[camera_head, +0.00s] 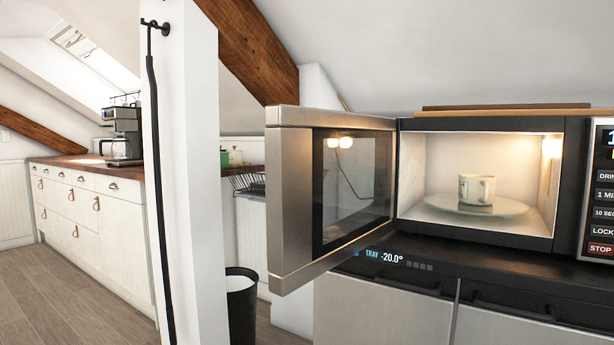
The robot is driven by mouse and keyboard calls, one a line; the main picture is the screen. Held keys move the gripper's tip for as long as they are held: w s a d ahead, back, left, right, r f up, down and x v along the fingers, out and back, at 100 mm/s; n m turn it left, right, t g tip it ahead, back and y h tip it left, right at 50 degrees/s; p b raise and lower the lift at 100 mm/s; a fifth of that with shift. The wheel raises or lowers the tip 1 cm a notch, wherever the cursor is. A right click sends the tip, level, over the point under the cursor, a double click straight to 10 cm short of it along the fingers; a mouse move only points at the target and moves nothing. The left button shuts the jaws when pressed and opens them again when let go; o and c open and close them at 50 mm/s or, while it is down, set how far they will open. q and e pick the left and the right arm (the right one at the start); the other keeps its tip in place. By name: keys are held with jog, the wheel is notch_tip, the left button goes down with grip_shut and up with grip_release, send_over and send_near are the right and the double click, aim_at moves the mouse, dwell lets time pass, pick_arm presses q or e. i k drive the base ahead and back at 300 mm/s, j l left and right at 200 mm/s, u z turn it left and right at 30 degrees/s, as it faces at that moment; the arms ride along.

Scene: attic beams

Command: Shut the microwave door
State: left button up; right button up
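The microwave (409,175) stands on a dark counter at the right, its lit cavity facing me. Its silver-framed door (293,200) with a dark glass window is wide open and swung out to the left, hinged at the cavity's left edge. A pale mug (477,189) stands on the round white turntable plate (510,208) inside. The control panel (603,190) is at the right edge, partly cut off. Neither of my grippers shows in the head view.
A white post (193,170) with a black rod stands left of the door. A dark bin (241,306) is on the floor below the door. Cabinets (375,311) are under the counter. A coffee machine (122,133) stands on a far counter. The wooden floor at left is clear.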

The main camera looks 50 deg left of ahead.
aim_at(298, 252)
jog(key=i+j, duration=0.1)
jog(key=j, duration=0.7)
jog(key=i+j, duration=0.1)
jog(key=j, duration=0.65)
jog(key=i+j, duration=0.1)
jog(key=j, duration=0.7)
